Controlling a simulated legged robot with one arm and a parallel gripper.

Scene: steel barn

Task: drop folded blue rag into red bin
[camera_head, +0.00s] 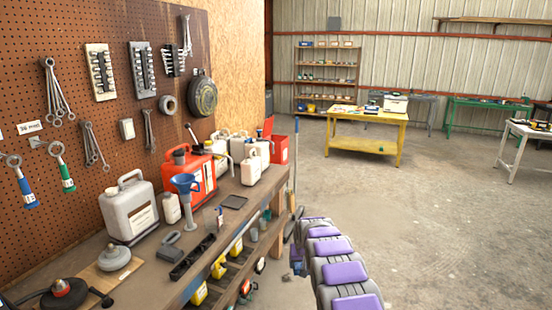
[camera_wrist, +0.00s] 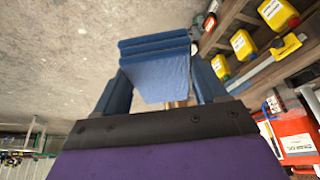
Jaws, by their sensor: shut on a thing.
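The folded blue rag (camera_wrist: 155,75) shows in the wrist view as a stack of blue layers between my fingers. My gripper (camera_wrist: 163,88) is shut on it, with one blue finger on each side. The rag appears held in the air over the concrete floor, beside the bench. In the head view my purple and grey arm reaches forward to the right of the bench; I cannot make out the rag or fingertips there. A red box-like container (camera_head: 279,149), which may be the red bin, is at the bench's far end. Its inside is hidden.
The workbench (camera_head: 140,273) holds a red jerry can (camera_head: 200,172), white canisters (camera_head: 129,209) and a blue funnel (camera_head: 185,184). Yellow bottles (camera_wrist: 279,14) stand on its lower shelf. A yellow table (camera_head: 365,120) stands farther back. The floor to the right is open.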

